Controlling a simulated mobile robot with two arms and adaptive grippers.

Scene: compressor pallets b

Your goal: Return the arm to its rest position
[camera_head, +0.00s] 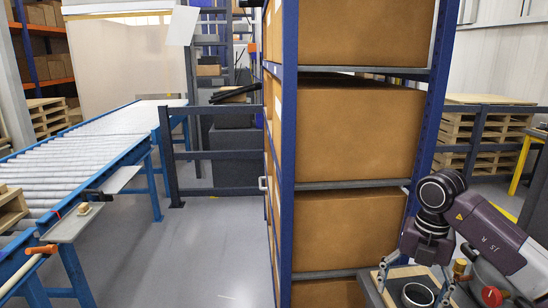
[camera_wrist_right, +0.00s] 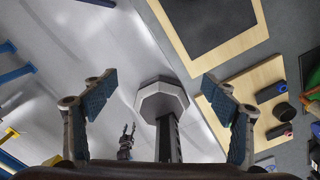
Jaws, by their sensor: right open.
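My right arm (camera_head: 490,237) comes in at the lower right of the head view, its wrist bent so that the gripper points down. My right gripper (camera_head: 416,278) is open, its two fingers spread wide. In the right wrist view both blue-padded fingers (camera_wrist_right: 159,82) stand far apart with nothing held between them. In the head view a white-rimmed round part (camera_head: 418,294) on a wooden-edged board appears below and between the fingers; I cannot tell the gap. My left arm is not in the head view. A small dark claw-like shape in the wrist view is unclear.
A blue-framed rack (camera_head: 287,150) with large cardboard boxes (camera_head: 345,133) stands just left of my right arm. A roller conveyor (camera_head: 80,150) runs along the left. Grey floor (camera_head: 190,250) between them is clear. Wooden pallets (camera_head: 485,130) are stacked behind a rail at right.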

